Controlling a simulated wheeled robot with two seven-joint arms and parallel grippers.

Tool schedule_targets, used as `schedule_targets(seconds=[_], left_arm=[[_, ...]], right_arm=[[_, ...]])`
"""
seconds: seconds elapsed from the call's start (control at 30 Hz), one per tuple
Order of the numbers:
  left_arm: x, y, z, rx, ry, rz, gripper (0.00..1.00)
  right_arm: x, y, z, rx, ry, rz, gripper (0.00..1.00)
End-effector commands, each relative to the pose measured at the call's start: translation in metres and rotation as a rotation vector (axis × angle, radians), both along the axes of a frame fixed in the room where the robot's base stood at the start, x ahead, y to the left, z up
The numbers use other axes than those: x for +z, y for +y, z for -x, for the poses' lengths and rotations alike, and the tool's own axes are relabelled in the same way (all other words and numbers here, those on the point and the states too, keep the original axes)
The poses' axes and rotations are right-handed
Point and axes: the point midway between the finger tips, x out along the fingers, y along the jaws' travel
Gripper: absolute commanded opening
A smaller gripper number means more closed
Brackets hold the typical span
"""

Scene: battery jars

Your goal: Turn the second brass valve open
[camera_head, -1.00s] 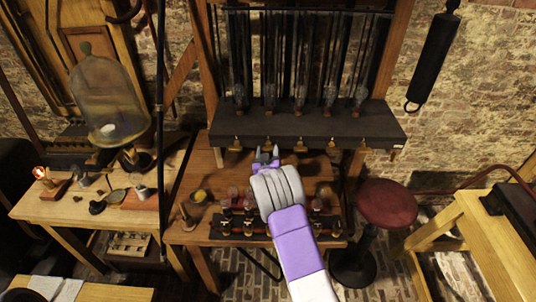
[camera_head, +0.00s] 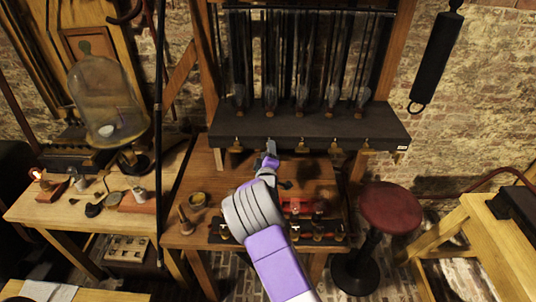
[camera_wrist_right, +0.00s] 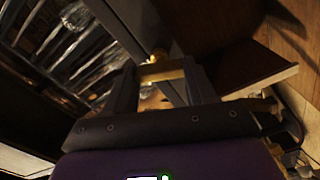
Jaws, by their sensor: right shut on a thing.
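A row of brass valves runs along the front of the dark shelf (camera_head: 310,123) in the head view. My right gripper (camera_head: 271,148) is at the second brass valve from the left and mostly hides it. In the right wrist view the brass handle (camera_wrist_right: 161,70) lies between the two dark fingers, and the gripper is shut on it. The view there is rolled well over to one side. The first valve (camera_head: 237,142) and the third valve (camera_head: 301,146) are free on either side. My left gripper is not in view.
Glass jars with dark rods stand above the shelf. A red stool (camera_head: 390,207) stands at the right.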

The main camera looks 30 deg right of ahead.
Motion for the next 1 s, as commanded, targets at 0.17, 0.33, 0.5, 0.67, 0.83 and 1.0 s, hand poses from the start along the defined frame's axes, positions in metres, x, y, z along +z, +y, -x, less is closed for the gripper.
schedule_targets(seconds=[0.17, 0.33, 0.5, 0.67, 0.83, 1.0], left_arm=[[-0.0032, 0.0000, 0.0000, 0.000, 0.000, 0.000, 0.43], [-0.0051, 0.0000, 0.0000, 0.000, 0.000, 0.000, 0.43], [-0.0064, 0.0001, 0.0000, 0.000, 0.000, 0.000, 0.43], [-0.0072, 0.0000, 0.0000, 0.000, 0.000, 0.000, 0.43], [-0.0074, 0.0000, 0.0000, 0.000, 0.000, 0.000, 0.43], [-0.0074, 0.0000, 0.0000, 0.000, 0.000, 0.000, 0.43]], right_arm=[[-0.0009, 0.0007, -0.0004, 0.001, 0.079, 0.131, 0.25], [-0.0015, 0.0010, -0.0005, 0.001, 0.141, 0.230, 0.25], [-0.0016, 0.0007, -0.0004, 0.001, 0.183, 0.301, 0.25], [-0.0015, 0.0007, -0.0004, 0.001, 0.207, 0.340, 0.25], [-0.0017, 0.0003, -0.0003, 0.000, 0.220, 0.358, 0.25], [-0.0016, 0.0002, -0.0002, 0.000, 0.222, 0.362, 0.25]])
